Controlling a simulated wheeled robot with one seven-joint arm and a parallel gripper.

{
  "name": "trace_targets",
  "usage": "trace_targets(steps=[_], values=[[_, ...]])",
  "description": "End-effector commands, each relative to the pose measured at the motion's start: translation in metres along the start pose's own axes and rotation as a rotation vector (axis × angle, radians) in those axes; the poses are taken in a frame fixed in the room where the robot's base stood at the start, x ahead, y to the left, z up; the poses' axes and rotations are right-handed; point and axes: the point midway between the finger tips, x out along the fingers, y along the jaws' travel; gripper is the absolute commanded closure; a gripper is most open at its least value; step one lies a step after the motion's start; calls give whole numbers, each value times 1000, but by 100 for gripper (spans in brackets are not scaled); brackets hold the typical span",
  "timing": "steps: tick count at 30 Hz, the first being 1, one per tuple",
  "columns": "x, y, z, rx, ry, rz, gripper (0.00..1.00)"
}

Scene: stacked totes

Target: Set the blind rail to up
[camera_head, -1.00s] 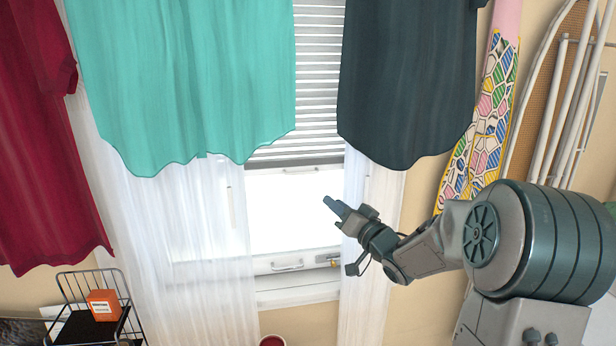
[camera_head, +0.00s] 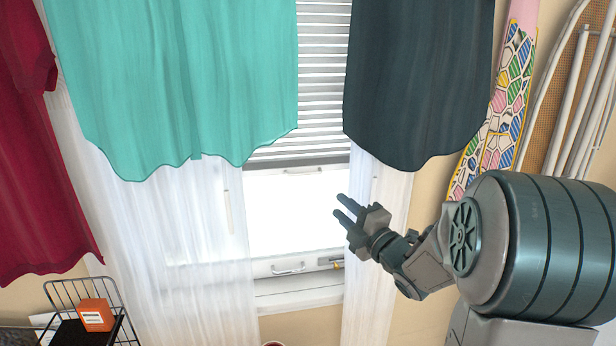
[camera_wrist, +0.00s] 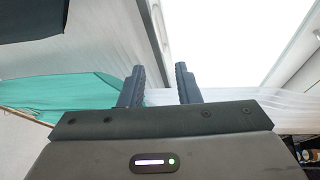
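The window blind (camera_head: 322,80) has grey-white slats and hangs partly lowered over the upper window, between the hanging garments. Its bottom rail (camera_head: 300,161) is a darker bar just above the bright pane. My gripper (camera_head: 341,207) is in front of the window, below and right of the rail and apart from it. Its two fingers are spread with a gap between them and nothing in it. In the wrist view the gripper (camera_wrist: 160,85) also shows two separated fingers against the window and white curtain. I cannot make out the rail clearly in the wrist view.
A teal garment (camera_head: 180,80) and a dark garment (camera_head: 420,80) hang on either side of the blind. Sheer white curtains (camera_head: 170,230) flank the window. A window handle (camera_head: 288,268) is on the lower frame. A wire basket with an orange box (camera_head: 96,315) stands lower left.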

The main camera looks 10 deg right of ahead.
Motion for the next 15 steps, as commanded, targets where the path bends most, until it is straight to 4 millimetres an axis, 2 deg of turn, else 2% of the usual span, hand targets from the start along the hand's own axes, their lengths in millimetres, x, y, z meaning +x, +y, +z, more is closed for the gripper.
trace_targets(steps=[3, 8, 11, 15], values=[[-3, 1, -2, -96, 0, 2, 70], [2, 2, -1, -133, -1, 2, 70], [15, 3, -1, -132, -1, 3, 70], [43, 3, -1, -128, 1, 3, 70]])
